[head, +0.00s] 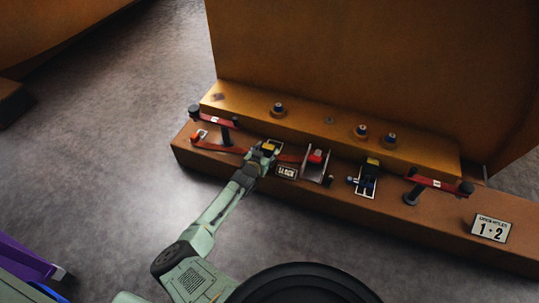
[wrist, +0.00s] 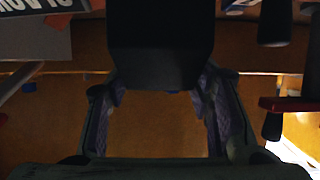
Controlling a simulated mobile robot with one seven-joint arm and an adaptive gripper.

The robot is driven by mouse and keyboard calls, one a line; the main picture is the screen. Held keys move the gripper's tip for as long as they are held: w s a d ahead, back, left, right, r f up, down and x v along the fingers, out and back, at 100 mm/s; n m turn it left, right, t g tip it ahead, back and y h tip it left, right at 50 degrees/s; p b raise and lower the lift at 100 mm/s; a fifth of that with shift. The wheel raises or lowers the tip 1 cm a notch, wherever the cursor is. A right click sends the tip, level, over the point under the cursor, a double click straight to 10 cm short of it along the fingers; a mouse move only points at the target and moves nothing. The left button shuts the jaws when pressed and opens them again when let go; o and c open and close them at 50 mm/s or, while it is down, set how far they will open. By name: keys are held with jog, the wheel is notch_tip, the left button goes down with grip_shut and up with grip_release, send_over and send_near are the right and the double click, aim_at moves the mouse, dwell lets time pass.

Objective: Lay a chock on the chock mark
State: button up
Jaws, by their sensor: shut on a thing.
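My gripper (head: 264,153) is at the ledge of the orange-brown casting base, left of centre. In the wrist view its two purple-padded fingers (wrist: 158,115) stand on either side of a dark block (wrist: 160,45), which I take to be the chock. In the head view a yellow-and-dark piece (head: 269,148) shows at the fingertips, partly hidden by the gripper. Pale edging shows beside it. Another yellow-topped dark piece (head: 372,162) sits farther right, by a white-outlined rectangle (head: 363,187). I cannot tell which outline is the chock mark.
A small lettered sign (head: 286,171) and a red block between pale rails (head: 317,157) stand right of my gripper. Red-armed clamps (head: 215,118) (head: 440,185) flank the row. Round studs (head: 278,109) line the upper step. A numbered plate (head: 491,228) is far right.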

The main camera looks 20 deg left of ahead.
aim_at(269, 147)
jog(key=w+b, duration=0.2)
jog(key=w, duration=0.1)
jog(key=w+b, duration=0.2)
jog(key=shift+w+a+f, duration=0.15)
jog(key=shift+a+f, duration=0.2)
jog(key=shift+a, duration=0.05)
jog(key=shift+w+f+b, duration=0.25)
jog(key=shift+f+b, duration=0.05)
jog(key=shift+b, duration=0.35)
notch_tip(269, 147, down, 3)
jog(key=shift+r+b, duration=0.1)
jog(key=shift+b, duration=1.15)
jog(key=shift+r, duration=0.1)
jog(key=o, duration=1.4)
jog(key=shift+f, duration=0.2)
jog(key=shift+r, duration=0.1)
